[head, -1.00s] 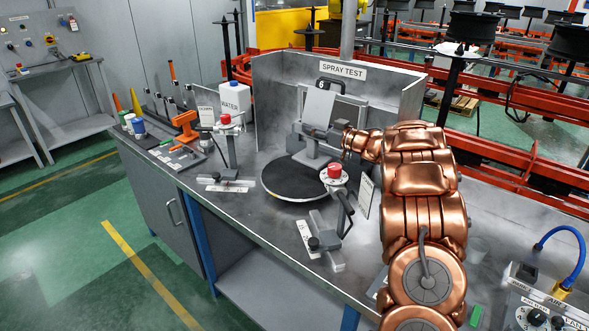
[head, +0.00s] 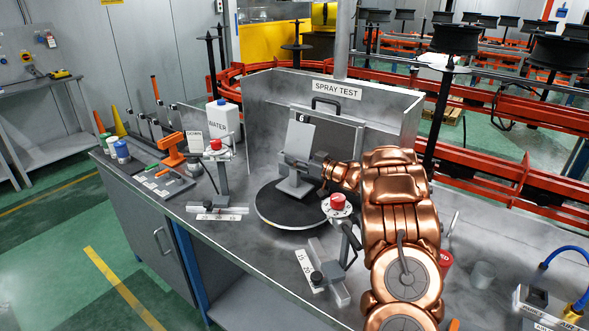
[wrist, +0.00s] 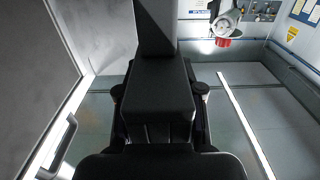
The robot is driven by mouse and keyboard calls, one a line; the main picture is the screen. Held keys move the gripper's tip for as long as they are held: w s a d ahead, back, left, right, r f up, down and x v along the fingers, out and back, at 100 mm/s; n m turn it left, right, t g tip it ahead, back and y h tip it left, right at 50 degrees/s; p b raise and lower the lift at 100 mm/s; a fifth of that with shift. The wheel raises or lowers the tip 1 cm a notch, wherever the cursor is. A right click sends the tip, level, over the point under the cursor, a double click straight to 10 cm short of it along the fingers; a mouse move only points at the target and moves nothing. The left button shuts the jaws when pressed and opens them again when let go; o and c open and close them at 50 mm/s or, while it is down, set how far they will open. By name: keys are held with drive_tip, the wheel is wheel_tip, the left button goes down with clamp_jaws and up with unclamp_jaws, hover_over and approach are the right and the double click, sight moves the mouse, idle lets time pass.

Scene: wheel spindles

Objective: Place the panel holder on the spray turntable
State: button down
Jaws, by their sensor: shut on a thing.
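The panel holder (head: 295,186) has a grey base and carries a light panel (head: 299,143) marked 6, leaning slightly. My gripper (head: 312,166) is shut on the holder, reaching in from the right at its stem. The holder's base appears over the round dark spray turntable (head: 275,213), toward its back half. Whether the base touches the disc is hard to tell. In the wrist view my dark gripper fills the middle and hides most of what it holds.
Grey SPRAY TEST walls (head: 265,120) stand close behind the turntable. Red-topped spray stands are at the left (head: 216,146) and front right (head: 338,203) of the disc. A white WATER container (head: 222,122) and an orange tool (head: 172,150) are farther left.

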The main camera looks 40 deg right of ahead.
sight(295, 169)
drive_tip(key=shift+f+p, duration=0.55)
drive_tip(key=shift+f, duration=1.6)
drive_tip(key=c, duration=0.7)
unclamp_jaws()
drive_tip(key=shift+r, duration=0.1)
drive_tip(key=shift+b+v, duration=2.05)
drive_tip(key=shift+v, duration=3.95)
